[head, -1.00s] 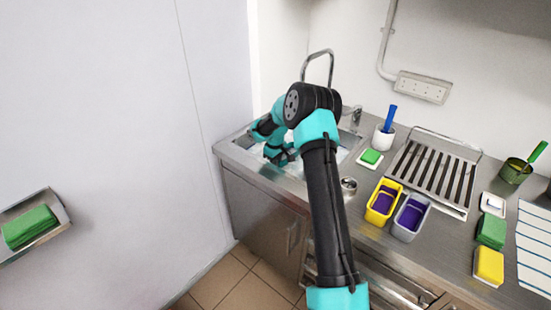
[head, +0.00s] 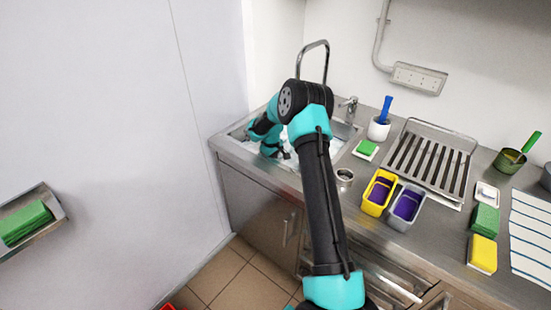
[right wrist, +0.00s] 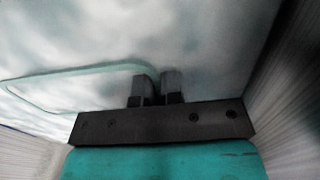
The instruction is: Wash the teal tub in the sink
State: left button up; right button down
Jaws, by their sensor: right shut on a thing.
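The teal tub shows in the right wrist view as a thin, pale teal rim (right wrist: 100,70) with rounded corners, amid whitish suds and water. My right gripper (right wrist: 157,88) is shut on this rim at one end of the tub. The tub's walls and floor are hard to make out. In the head view my right arm reaches down into the sink (head: 228,149), which holds white suds, and the arm hides the tub there. My left gripper is not in view.
A tap (head: 349,108) stands behind the sink. A wall closes off the sink's left side.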

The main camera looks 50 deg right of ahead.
jog(key=shift+a, duration=0.1)
jog(key=shift+a, duration=0.95)
jog(key=shift+d, duration=0.15)
jog(key=shift+d, duration=1.9)
jog(key=shift+a, duration=0.1)
jog(key=shift+a, duration=1.95)
jog(key=shift+d, duration=0.15)
